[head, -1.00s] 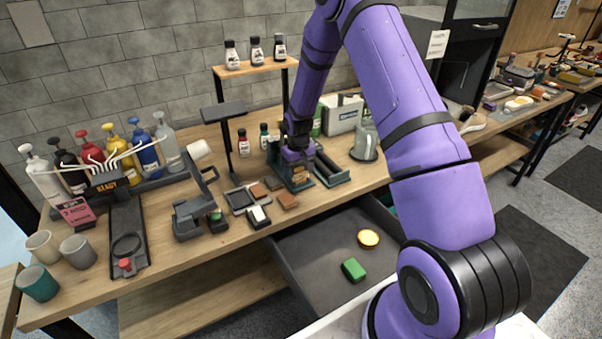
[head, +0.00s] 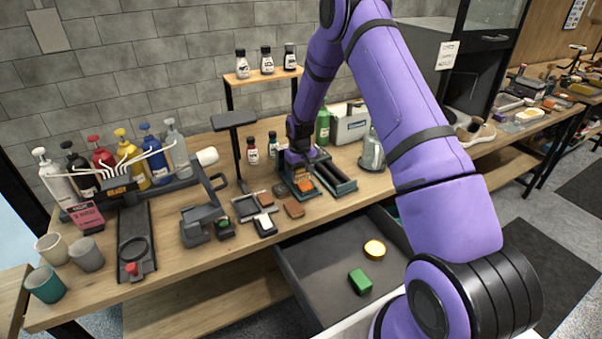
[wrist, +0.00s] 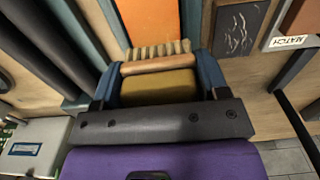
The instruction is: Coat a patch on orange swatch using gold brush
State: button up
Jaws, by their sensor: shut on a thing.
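The orange swatch (wrist: 150,20) lies in a dark teal-edged holder, just beyond the bristles in the wrist view. A bright, glossy-looking area shows on its face. It also shows in the head view (head: 304,183) below my gripper. My gripper (wrist: 158,78) is shut on the gold brush (wrist: 160,88), which has a gold-brown body, a wooden bar and pale bristles. The bristles point towards the swatch and sit at its near edge. I cannot tell whether they touch it. In the head view, my gripper (head: 300,160) hides most of the brush.
A dark trough (head: 332,177) stands right of the swatch holder. Brown and grey swatches (head: 294,209) lie at front left. A black stand (head: 234,120) rises behind left.

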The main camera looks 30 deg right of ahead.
aim_at(305, 184)
jog(key=shift+s+f, duration=0.15)
jog(key=shift+s, duration=0.75)
jog(key=shift+s+f, duration=0.1)
jog(key=shift+s, duration=0.8)
jog(key=shift+c, duration=0.7)
jog(key=shift+s+r, duration=0.1)
jog(key=shift+s, duration=1.55)
jog(key=shift+w+r, duration=0.15)
jog(key=shift+r, duration=2.95)
notch_tip(305, 184, up, 3)
